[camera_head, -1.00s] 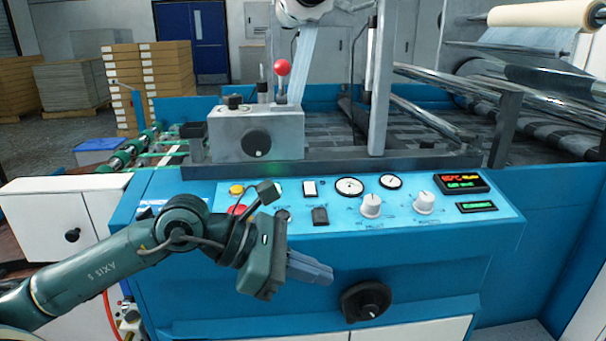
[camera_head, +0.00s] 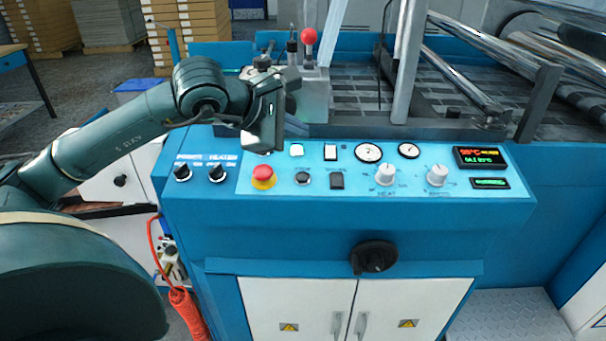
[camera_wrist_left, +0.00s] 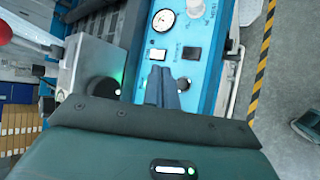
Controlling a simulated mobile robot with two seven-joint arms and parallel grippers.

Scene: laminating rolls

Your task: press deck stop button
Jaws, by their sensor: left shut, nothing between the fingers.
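A red mushroom button with a yellow collar (camera_head: 263,177) sits on the blue control panel (camera_head: 400,210), left of a small black button (camera_head: 303,178). No label reading deck stop is legible. My left gripper (camera_head: 297,127) is up and to the right of the red button, near the panel's back edge, apart from it. In the left wrist view its two fingers (camera_wrist_left: 162,88) are together and empty, pointing over the panel beside a white-lit button (camera_wrist_left: 157,55) and a black switch (camera_wrist_left: 192,53). The red button is not visible there. My right gripper is not in view.
A grey box (camera_head: 316,95) with a red-ball lever (camera_head: 309,37) stands behind my left gripper, partly hidden. Gauges and white knobs (camera_head: 386,175) fill the panel's right side. Metal rollers lie behind.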

